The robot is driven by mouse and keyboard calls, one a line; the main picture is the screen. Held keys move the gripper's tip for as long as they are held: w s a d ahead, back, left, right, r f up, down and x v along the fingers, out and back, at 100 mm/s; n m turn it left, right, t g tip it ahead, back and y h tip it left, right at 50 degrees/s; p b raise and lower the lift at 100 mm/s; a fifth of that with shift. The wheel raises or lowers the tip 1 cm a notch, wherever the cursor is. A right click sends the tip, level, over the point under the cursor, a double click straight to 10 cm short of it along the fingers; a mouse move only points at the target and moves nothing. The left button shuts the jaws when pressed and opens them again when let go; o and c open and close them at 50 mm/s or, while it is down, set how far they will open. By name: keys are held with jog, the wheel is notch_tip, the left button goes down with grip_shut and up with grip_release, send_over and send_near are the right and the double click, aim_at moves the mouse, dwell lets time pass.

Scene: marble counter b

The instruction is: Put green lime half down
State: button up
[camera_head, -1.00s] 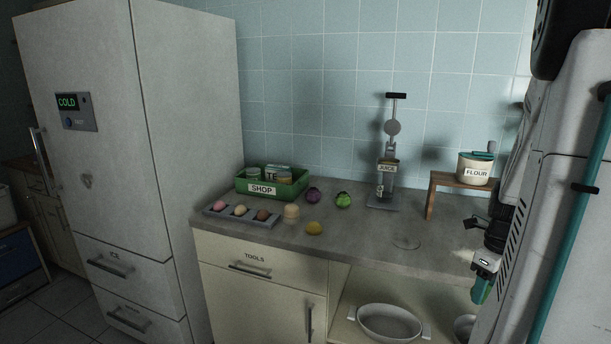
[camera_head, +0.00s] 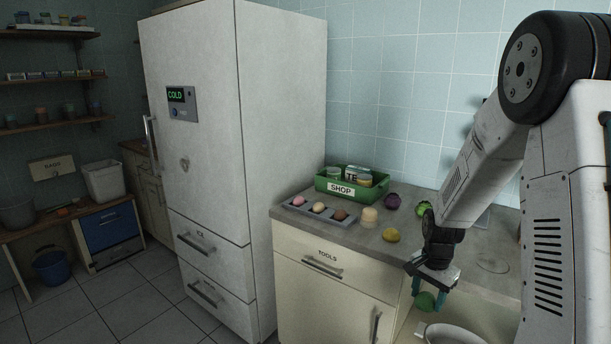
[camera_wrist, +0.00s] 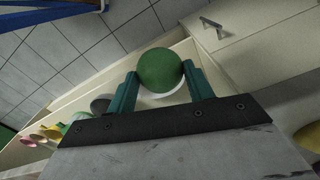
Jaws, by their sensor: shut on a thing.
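My gripper (camera_head: 430,288) is shut on the green lime half (camera_head: 425,301) and holds it in the air in front of the counter, beside the cabinet front. In the wrist view the lime half (camera_wrist: 160,70) sits between the two teal fingers, its rounded green side showing; its cut face is not visible. Another green round fruit (camera_head: 423,208) lies on the grey counter (camera_head: 350,231), partly hidden behind my arm.
A yellow fruit (camera_head: 391,235), a beige piece (camera_head: 370,217) and a purple fruit (camera_head: 393,201) are on the counter. A tray (camera_head: 318,213) with three round things and a green SHOP crate (camera_head: 352,186) stand left. A white bowl (camera_head: 452,336) is below the gripper.

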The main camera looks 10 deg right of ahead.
jog(key=w+a+f+n, duration=0.3)
jog(key=a+n, duration=0.3)
jog(key=a, duration=0.3)
jog(key=w+a+f+n, duration=0.4)
jog(key=a+n, duration=0.3)
jog(key=a, duration=0.3)
jog(key=shift+a, duration=0.1)
